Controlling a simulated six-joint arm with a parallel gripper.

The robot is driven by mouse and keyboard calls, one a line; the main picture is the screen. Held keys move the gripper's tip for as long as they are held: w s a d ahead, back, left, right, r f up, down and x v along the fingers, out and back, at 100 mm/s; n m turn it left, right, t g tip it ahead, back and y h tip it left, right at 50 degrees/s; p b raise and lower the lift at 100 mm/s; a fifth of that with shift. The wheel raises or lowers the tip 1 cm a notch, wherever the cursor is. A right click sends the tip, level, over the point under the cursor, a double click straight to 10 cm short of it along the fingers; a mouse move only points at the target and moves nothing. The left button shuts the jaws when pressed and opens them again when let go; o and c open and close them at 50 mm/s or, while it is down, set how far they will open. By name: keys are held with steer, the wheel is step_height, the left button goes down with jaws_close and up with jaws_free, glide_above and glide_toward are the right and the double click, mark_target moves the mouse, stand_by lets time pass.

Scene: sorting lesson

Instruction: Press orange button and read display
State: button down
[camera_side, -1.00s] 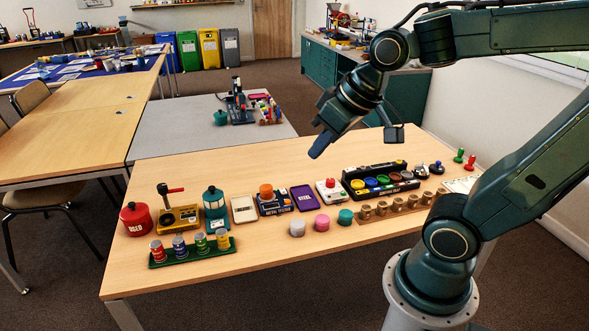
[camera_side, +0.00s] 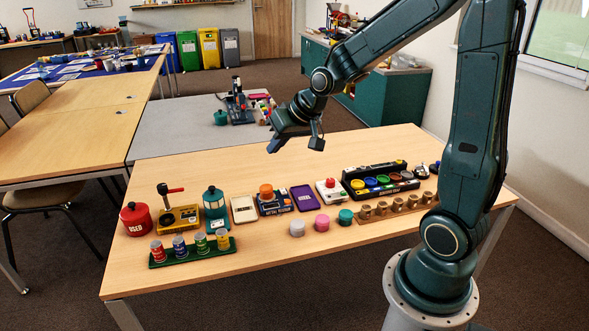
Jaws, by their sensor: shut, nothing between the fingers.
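The orange button (camera_side: 266,190) is a round knob on top of a small dark blue device (camera_side: 274,204) in the middle of the wooden table. The device's front carries white lettering, too small to read for certain, and I cannot make out a display reading. My gripper (camera_side: 274,146) is shut and empty. It hangs in the air above the orange button, tilted down to the left, and does not touch it.
A white tray (camera_side: 243,209) stands left of the device and a purple one (camera_side: 306,198) right of it. A white box with a red knob (camera_side: 330,190), coloured pucks, a teal lantern (camera_side: 214,205) and a rack of cans (camera_side: 193,252) are nearby.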

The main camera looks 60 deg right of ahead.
steer(key=w+d+f+m, duration=0.2)
steer(key=w+d+f, duration=0.2)
steer(key=d+f, duration=0.3)
steer(key=m+t+h, duration=0.1)
steer(key=m+t, duration=0.1)
steer(key=m, duration=0.2)
glide_above(290, 204)
step_height(290, 204, down, 10)
steer(key=shift+f, duration=0.2)
steer(key=shift+f, duration=4.2)
steer(key=shift+f, duration=0.15)
steer(key=shift+f, duration=0.25)
steer(key=shift+f, duration=0.5)
steer(key=shift+r, duration=0.9)
